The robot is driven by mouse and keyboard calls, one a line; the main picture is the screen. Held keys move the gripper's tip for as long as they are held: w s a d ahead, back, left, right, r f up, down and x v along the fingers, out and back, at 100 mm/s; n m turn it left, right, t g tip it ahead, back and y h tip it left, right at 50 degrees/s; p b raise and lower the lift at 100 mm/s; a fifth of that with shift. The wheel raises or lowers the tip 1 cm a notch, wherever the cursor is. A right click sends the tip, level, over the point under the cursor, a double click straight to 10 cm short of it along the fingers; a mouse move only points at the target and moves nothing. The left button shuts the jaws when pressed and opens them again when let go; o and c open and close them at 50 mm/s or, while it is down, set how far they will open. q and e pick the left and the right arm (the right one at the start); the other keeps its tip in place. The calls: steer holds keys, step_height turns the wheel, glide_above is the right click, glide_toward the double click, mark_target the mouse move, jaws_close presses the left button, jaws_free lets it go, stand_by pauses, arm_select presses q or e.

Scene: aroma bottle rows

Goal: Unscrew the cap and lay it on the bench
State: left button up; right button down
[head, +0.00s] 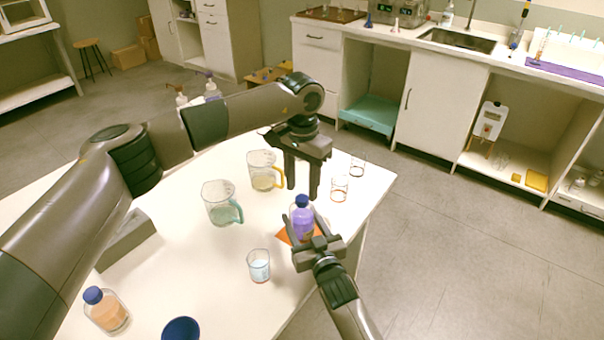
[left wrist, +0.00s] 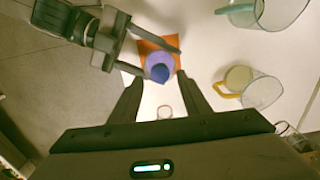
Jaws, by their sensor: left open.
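A bottle with purple contents (head: 302,222) and a blue cap (head: 302,201) stands upright at the right edge of the white bench (head: 215,265), on an orange mat (head: 284,238). The left wrist view shows the cap (left wrist: 160,72) from above. My right gripper (head: 304,223) has its fingers on both sides of the bottle's body and appears closed on it. My left gripper (head: 302,190) points down, open and empty, just behind and above the cap. In the left wrist view its fingertips (left wrist: 163,85) lie to either side below the cap, apart from it.
Two handled beakers, one green (head: 222,208) and one yellow (head: 264,175), stand left of the bottle. A small beaker (head: 259,266) stands in front, and two empty glasses (head: 340,188) behind. An orange bottle (head: 106,312) is near left. The middle of the bench is clear.

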mark_target(302, 198)
arm_select(q)
steer(key=shift+f, duration=1.55)
steer(key=shift+c, duration=0.6)
jaws_close()
steer(key=shift+n, duration=0.3)
